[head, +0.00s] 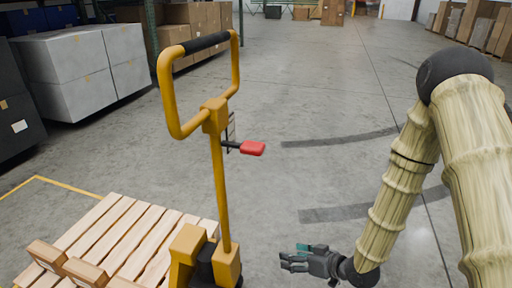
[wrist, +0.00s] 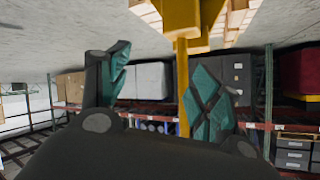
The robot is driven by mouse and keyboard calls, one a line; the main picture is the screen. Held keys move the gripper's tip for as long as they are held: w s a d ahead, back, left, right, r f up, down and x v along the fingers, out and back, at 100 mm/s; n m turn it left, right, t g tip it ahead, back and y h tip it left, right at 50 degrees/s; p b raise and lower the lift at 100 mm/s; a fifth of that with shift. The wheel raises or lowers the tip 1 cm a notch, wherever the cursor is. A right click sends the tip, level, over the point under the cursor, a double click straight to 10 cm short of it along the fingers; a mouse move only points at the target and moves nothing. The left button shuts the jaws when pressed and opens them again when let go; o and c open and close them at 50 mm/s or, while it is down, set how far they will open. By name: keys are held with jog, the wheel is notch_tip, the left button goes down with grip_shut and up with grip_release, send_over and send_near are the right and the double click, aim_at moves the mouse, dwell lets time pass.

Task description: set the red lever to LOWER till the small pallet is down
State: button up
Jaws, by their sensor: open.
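The red lever (head: 253,147) sticks out to the right from the upright post of a yellow pallet jack (head: 221,185), below its looped handle. The small pallet (head: 125,238) of pale wooden slats sits at the jack's foot, lower left. Whether it is raised or on the floor is unclear. My gripper (head: 293,258) is open and empty, low and to the right of the jack, well apart from the lever. In the wrist view the picture is upside down; the jack's post (wrist: 183,85) shows behind my open fingers (wrist: 160,88). The lever is not discernible there.
Grey boxes (head: 82,70) stand at the left, with brown cartons (head: 190,32) on racks behind. A yellow floor line (head: 62,186) runs by the pallet. The concrete floor (head: 330,110) beyond and right of the jack is clear, with dark curved marks.

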jog(key=w+a+r+n+y+p, duration=0.1)
jog(key=w+r+n+y+p, duration=0.15)
jog(key=r, duration=0.65)
jog(key=w+a+r+n+y+p, duration=0.1)
jog(key=w+r+p, duration=0.15)
jog(key=r, duration=0.55)
jog(key=n+g+y+p, duration=0.2)
jog(key=n+y+p, duration=0.3)
jog(key=p, duration=0.3)
send_near(264, 147)
jog(key=a+r, duration=0.1)
jog(key=shift+h, duration=0.25)
jog(key=x, duration=1.1)
jog(key=shift+f+p, duration=0.15)
jog(key=shift+p, duration=0.2)
